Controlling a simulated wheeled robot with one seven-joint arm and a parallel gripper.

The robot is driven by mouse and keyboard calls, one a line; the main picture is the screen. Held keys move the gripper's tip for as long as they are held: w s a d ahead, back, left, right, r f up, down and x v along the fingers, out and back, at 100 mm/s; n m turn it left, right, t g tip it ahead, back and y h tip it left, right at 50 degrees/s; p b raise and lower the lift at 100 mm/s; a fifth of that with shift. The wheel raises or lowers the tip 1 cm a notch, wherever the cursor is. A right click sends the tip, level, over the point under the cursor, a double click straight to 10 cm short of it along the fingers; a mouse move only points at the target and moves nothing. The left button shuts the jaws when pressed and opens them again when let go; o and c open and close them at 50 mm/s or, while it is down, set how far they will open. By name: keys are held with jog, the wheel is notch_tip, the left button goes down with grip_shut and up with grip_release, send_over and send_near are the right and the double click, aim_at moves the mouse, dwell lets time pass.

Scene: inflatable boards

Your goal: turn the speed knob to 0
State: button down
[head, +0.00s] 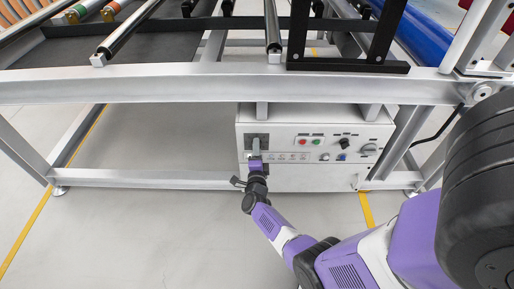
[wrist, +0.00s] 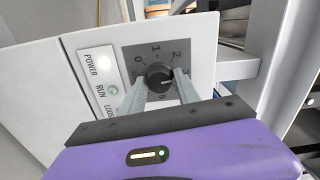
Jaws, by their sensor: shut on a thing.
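The speed knob (wrist: 159,75) is a round black knob on a dark grey dial plate (wrist: 133,56). Printed numbers show around it: 0 at its left, 1 above, 2 at upper right and a 5 below. A small pale mark seems to lie toward the knob's right side, but its exact direction is hard to tell. My gripper (wrist: 160,84) has one grey finger on each side of the knob and is shut on it. In the head view my gripper (head: 256,152) reaches the dark square plate at the control box's left, and hides the knob there.
The white control box (head: 300,178) hangs under the metal conveyor frame (head: 200,86). Right of my gripper are green and red buttons (head: 310,141), a black knob (head: 344,143) and a grey rotary switch (head: 369,149). A POWER/RUN label (wrist: 100,75) sits beside the dial. The floor in front is clear.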

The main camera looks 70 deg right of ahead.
jog(key=n+p, duration=0.2)
jog(key=n, duration=1)
jog(key=n+p, duration=0.2)
jog(key=n, duration=1.1)
jog(key=shift+w+a+n, duration=0.1)
jog(key=shift+w+n, duration=0.1)
jog(key=shift+n, duration=0.1)
dwell(0.4)
jog(key=c, duration=0.9)
grip_release()
